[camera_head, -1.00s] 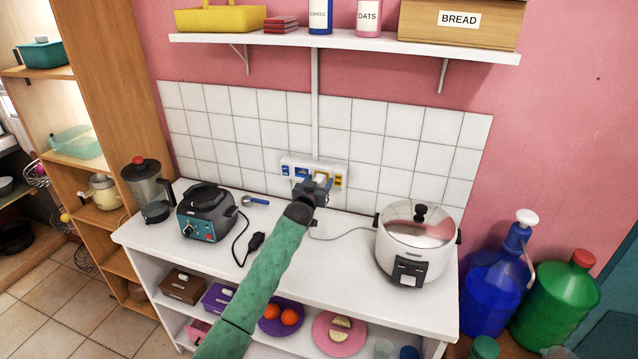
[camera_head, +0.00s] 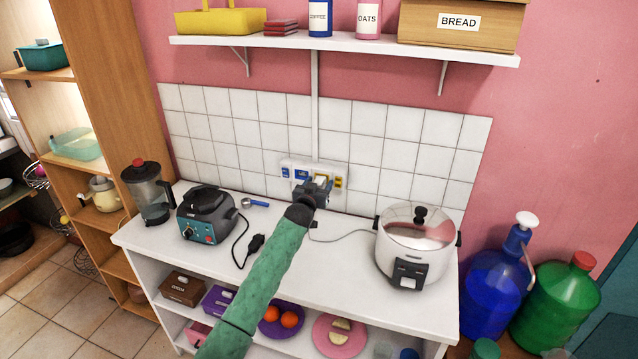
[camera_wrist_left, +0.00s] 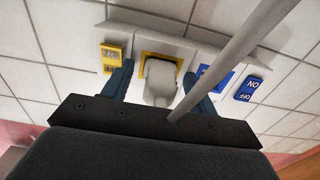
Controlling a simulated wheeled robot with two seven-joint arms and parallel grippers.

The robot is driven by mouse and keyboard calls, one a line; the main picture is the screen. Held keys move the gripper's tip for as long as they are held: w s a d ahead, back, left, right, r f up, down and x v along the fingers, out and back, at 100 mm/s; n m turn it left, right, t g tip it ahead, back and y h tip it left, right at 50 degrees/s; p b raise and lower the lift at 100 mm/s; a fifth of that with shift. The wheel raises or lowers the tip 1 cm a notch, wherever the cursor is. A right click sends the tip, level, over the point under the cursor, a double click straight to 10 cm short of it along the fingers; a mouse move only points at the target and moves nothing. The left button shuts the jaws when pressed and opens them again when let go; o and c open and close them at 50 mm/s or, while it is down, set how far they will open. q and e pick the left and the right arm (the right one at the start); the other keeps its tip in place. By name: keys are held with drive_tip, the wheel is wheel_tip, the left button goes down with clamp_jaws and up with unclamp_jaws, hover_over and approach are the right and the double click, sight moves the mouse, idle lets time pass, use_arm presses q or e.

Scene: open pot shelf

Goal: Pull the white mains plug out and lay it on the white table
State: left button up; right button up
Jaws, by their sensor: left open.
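The white mains plug (camera_head: 321,180) sits in the yellow-framed right socket of the wall panel (camera_head: 286,166). In the left wrist view the plug (camera_wrist_left: 160,80) stands between the two blue fingers of my left gripper (camera_wrist_left: 158,72). The fingers are open, one on each side, with a gap visible beside the plug. In the head view my left gripper (camera_head: 318,187) is right at the socket and partly covers it. A pale cord (camera_wrist_left: 225,60) crosses the wrist view close to the camera. The white table (camera_head: 335,262) is below. My right gripper does not show.
A rice cooker (camera_head: 415,245) stands at the table's right, with a grey cord running left from it. A dark appliance (camera_head: 207,213), its loose black plug (camera_head: 256,241) and a blue-handled scoop (camera_head: 255,202) are at the left. The middle front of the table is bare.

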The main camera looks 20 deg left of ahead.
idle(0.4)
use_arm(q)
clamp_jaws()
drive_tip(key=shift+s, duration=0.15)
drive_tip(key=shift+s+p, duration=0.55)
drive_tip(key=shift+s, duration=0.3)
drive_tip(key=shift+s, duration=0.1)
drive_tip(key=shift+s+a+p, duration=0.1)
drive_tip(key=shift+s+p, duration=0.75)
drive_tip(key=shift+s, duration=0.9)
drive_tip(key=shift+s, duration=0.15)
